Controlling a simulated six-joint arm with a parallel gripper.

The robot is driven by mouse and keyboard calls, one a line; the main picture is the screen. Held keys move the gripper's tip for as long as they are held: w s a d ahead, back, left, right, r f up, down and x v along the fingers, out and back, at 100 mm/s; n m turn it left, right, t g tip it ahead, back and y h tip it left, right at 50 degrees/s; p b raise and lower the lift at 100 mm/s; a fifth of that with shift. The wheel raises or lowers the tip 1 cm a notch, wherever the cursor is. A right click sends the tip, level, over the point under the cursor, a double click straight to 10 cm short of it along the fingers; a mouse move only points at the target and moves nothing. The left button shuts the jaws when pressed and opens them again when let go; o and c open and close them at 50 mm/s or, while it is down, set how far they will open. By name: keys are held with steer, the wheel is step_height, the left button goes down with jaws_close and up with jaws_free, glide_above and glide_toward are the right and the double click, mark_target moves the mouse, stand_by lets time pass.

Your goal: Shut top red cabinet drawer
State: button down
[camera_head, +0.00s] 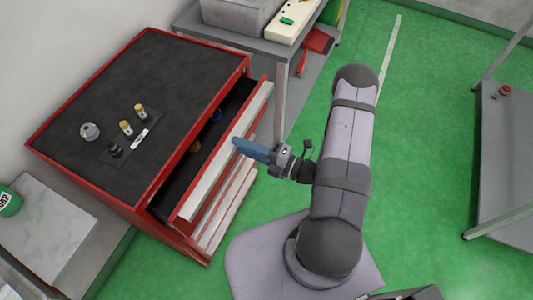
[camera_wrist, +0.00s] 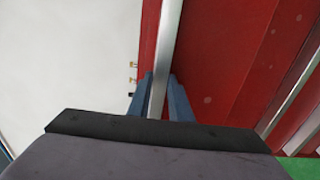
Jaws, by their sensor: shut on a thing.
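The red cabinet (camera_head: 95,190) stands at the left with a dark top. Its top drawer (camera_head: 178,192) is pulled partly out, and its dark inside shows behind a pale handle strip (camera_head: 207,184) along the front. My gripper (camera_head: 238,146) reaches in from the right with its blue fingers at this strip, around its middle. In the wrist view, the two blue fingers (camera_wrist: 158,92) sit on either side of the metal handle strip (camera_wrist: 167,40), shut on it. Red drawer fronts (camera_wrist: 215,60) fill the right of that view.
Small parts (camera_head: 126,128) stand on the cabinet top. A yellow and a blue item lie inside the drawer. A grey table (camera_head: 268,48) stands behind the cabinet, and a grey bench (camera_head: 505,150) at the right.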

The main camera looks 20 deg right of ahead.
steer(key=x, duration=0.8)
steer(key=shift+w+a+f, duration=0.15)
steer(key=shift+f, duration=0.05)
steer(key=c, duration=2)
jaws_free()
steer(key=o, duration=0.3)
steer(key=shift+w, duration=0.1)
